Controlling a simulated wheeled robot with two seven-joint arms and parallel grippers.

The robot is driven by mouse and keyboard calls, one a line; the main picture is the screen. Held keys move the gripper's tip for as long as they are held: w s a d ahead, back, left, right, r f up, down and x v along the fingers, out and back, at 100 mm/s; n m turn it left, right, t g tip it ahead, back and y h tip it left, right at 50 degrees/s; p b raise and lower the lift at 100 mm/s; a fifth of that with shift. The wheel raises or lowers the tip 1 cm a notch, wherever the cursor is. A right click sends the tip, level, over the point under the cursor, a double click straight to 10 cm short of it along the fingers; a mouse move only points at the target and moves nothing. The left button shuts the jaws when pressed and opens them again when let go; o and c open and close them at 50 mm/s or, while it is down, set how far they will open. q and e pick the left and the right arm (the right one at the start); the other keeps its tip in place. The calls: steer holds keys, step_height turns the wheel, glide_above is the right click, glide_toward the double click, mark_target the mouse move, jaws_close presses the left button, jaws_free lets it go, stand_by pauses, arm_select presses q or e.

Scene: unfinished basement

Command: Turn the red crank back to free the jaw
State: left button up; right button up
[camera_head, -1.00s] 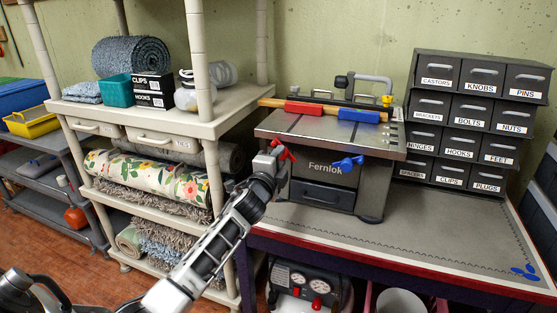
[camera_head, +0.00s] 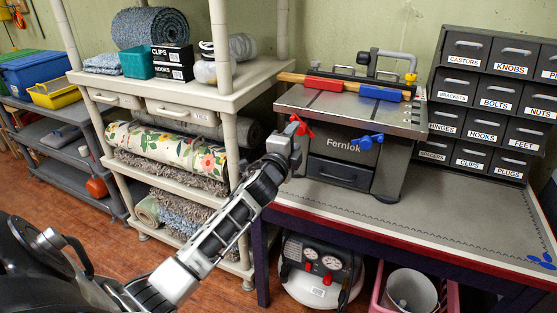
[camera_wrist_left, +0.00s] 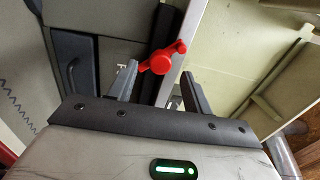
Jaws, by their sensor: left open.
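The red crank (camera_head: 301,126) sticks out at the front left of the grey Ferniok bench machine (camera_head: 343,146). My left gripper (camera_head: 288,143) is open at the crank, just below and in front of it. In the left wrist view the crank (camera_wrist_left: 161,63) shows between and slightly beyond the two open fingertips (camera_wrist_left: 158,85); whether a finger touches it I cannot tell. On top of the machine, a red block (camera_head: 325,84) and a blue block (camera_head: 381,93) lie along a wooden strip. A blue crank (camera_head: 366,141) sits on the front, right of the red one. My right gripper is not in view.
The machine stands on a workbench (camera_head: 420,216) with labelled drawers (camera_head: 490,103) at the back right. A cream shelf (camera_head: 195,97) with rugs stands close on the left. A compressor (camera_head: 318,270) and a pink crate (camera_head: 378,296) sit below.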

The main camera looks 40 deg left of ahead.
arm_select(q)
steer(key=v, duration=1.3)
steer(key=shift+s+d+b, duration=0.15)
steer(key=shift+s+b, duration=0.05)
steer(key=shift+b, duration=0.2)
